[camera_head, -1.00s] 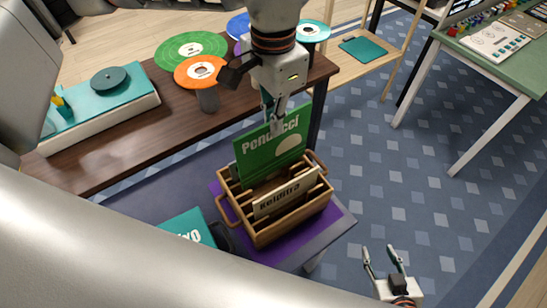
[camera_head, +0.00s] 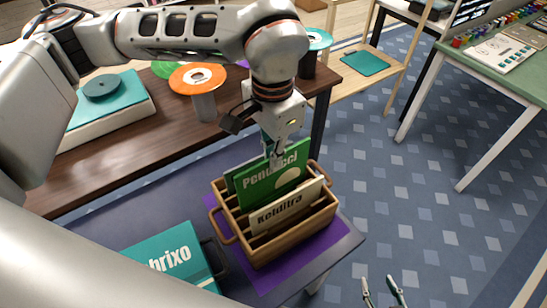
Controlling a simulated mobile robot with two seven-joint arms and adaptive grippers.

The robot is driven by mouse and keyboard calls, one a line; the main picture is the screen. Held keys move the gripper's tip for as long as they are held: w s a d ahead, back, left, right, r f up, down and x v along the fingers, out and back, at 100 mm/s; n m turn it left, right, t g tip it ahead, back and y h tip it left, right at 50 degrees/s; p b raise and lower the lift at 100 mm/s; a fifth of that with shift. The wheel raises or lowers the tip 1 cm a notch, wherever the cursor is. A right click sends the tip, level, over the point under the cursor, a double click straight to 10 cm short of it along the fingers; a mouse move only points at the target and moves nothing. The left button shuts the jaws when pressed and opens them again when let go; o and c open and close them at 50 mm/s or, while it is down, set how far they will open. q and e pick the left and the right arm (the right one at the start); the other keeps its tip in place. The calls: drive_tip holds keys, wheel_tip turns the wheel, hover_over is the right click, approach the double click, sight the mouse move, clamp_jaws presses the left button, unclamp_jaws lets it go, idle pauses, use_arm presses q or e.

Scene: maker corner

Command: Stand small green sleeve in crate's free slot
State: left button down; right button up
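The small green sleeve (camera_head: 262,190), with white lettering and a pale disc, stands slightly tilted in the wooden crate (camera_head: 285,245), its lower part hidden inside. My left gripper (camera_head: 276,162) is at the sleeve's top edge and appears shut on it. A cream sleeve (camera_head: 283,211) stands in the crate in front of the green one. A dark edge, perhaps of another sleeve, shows behind it. I cannot tell whether the green sleeve touches the slot's bottom. My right gripper (camera_head: 384,292) is open and empty at the bottom edge, over the floor.
The crate stands on a purple mat (camera_head: 329,240) on a low grey table. A teal sleeve (camera_head: 175,257) lies to its left, with a dark holder (camera_head: 212,255) beside it. Behind are a brown bench (camera_head: 125,150) and an orange disc (camera_head: 197,78) on a stand.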

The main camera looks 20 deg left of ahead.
use_arm(q)
drive_tip(key=shift+f+b, duration=0.3)
drive_tip(key=shift+f, duration=0.3)
drive_tip(key=c, duration=2.3)
unclamp_jaws()
wheel_tip(320, 180, up, 13)
drive_tip(key=shift+r+p, duration=0.2)
drive_tip(key=shift+p, duration=0.4)
